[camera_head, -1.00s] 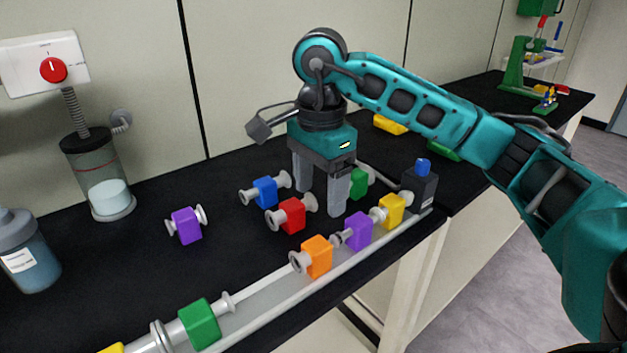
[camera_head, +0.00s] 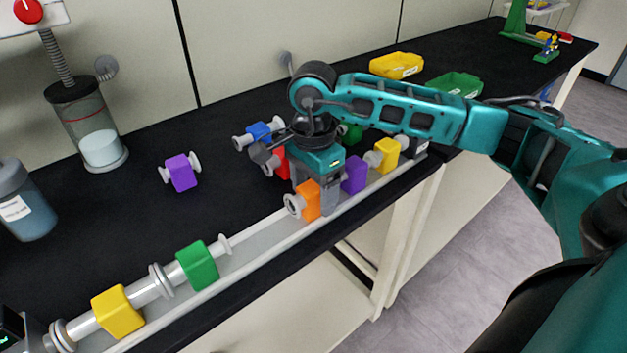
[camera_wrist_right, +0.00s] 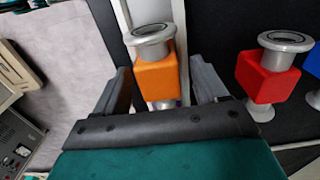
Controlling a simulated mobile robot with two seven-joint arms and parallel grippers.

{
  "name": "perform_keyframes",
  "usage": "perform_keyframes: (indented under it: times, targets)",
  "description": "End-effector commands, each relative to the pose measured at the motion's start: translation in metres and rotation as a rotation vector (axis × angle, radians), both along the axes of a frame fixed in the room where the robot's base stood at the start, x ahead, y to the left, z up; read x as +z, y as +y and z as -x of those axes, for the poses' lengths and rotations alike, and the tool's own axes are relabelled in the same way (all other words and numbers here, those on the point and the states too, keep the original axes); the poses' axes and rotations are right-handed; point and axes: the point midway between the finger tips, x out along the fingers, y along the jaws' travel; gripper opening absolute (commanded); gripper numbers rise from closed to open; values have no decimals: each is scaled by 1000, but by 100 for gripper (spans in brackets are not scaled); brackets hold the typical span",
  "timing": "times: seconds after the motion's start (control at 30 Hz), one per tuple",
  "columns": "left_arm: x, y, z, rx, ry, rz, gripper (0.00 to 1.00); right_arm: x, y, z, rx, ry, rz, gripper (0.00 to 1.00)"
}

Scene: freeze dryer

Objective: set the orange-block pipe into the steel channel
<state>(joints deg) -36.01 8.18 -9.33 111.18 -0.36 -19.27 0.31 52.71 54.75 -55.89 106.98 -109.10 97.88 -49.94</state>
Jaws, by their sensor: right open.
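The orange-block pipe (camera_head: 307,201) has an orange block with a grey flanged end. It is at the steel channel (camera_head: 254,236) along the bench's front edge, in line with the other pipe pieces; I cannot tell how fully it sits in it. My right gripper (camera_head: 318,196) points down over it. In the right wrist view the orange block (camera_wrist_right: 156,78) is between the two open fingers (camera_wrist_right: 160,72), with a visible gap on the right side. The far finger is partly hidden in the head view. My left gripper is not in view.
Green (camera_head: 198,265) and yellow (camera_head: 118,311) pipes lie in the channel at left, with a gap before the orange one. Red (camera_wrist_right: 267,77) and blue (camera_head: 259,132) pipes are close behind.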

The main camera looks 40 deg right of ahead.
Motion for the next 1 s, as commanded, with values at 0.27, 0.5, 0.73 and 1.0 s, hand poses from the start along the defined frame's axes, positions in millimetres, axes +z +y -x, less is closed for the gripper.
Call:
perform_keyframes:
  times: [0.27,0.5,0.73,1.0]
  targets:
    - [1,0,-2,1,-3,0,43,0,0,0,0,0,0,63]
    - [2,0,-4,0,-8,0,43,0,0,0,0,0,0,40]
    - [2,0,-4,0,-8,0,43,0,0,0,0,0,0,18]
    - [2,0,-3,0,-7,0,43,0,0,0,0,0,0,8]
